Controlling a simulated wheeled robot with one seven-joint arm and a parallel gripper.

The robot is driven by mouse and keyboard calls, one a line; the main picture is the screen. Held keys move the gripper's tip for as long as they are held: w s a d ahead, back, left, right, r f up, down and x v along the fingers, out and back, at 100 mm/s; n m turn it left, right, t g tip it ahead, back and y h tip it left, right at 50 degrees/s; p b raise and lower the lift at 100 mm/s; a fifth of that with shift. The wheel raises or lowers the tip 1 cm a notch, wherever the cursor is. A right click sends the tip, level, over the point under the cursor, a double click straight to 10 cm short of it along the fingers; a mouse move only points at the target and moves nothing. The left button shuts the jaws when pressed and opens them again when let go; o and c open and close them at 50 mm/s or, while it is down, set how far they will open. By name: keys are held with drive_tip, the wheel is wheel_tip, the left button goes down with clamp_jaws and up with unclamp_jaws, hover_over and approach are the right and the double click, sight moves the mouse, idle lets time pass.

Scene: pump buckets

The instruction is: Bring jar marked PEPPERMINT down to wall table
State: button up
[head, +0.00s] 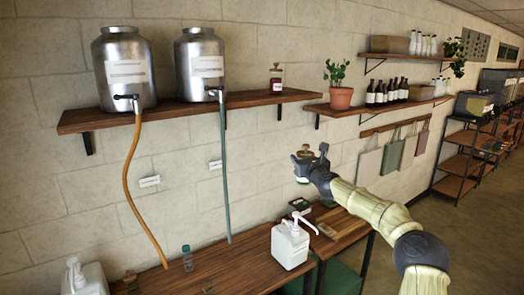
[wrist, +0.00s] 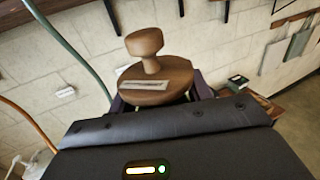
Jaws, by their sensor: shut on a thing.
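My gripper (head: 303,168) is shut on a jar with a round wooden lid (wrist: 157,82) and a wooden knob. It holds the jar in the air in front of the wall, above the wooden tables and below shelf height. In the wrist view a small pale label lies on the lid, too small to read; the jar body is hidden behind the gripper. The lid also shows in the head view (head: 304,151). A wooden wall table (head: 222,262) stands below, against the wall.
Another jar (head: 276,78) with dark red contents stands on the shelf (head: 250,98) beside two steel dispensers (head: 124,70). An orange hose (head: 130,185) and a green hose (head: 225,170) hang down. A white pump bucket (head: 290,245) stands on the table's right; its middle is mostly clear.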

drive_tip(key=d+f+m+h+b, duration=0.1)
drive_tip(key=d+f, duration=0.3)
drive_tip(key=f, duration=0.8)
drive_tip(key=d+f+m+h+b, duration=0.1)
drive_tip(key=d+f+h+b, duration=0.15)
drive_tip(key=f, duration=0.95)
drive_tip(key=s+d+f+b, duration=0.1)
drive_tip(key=s+f, duration=0.3)
drive_tip(key=f, duration=0.5)
drive_tip(key=s+d+f+b, duration=0.15)
drive_tip(key=s+f, duration=0.25)
drive_tip(key=f, duration=0.6)
drive_tip(key=s+a+f+b, duration=0.2)
drive_tip(key=s+a+f, duration=0.1)
drive_tip(key=s+f, duration=0.5)
drive_tip(key=s+a+f+b, duration=0.2)
drive_tip(key=s+a+f, duration=0.25)
drive_tip(key=s, duration=0.65)
drive_tip(key=s+r+b, duration=0.1)
drive_tip(key=s+b, duration=0.1)
drive_tip(key=s, duration=0.5)
drive_tip(key=shift+s+a+r+m+t+h, duration=0.2)
drive_tip(key=shift+s+a+m+t+h, duration=0.1)
drive_tip(key=shift+a+m+h, duration=0.15)
drive_tip(key=s+f, duration=0.4)
drive_tip(key=f, duration=0.1)
drive_tip(key=shift+s+f, duration=0.2)
drive_tip(key=shift+f, duration=0.05)
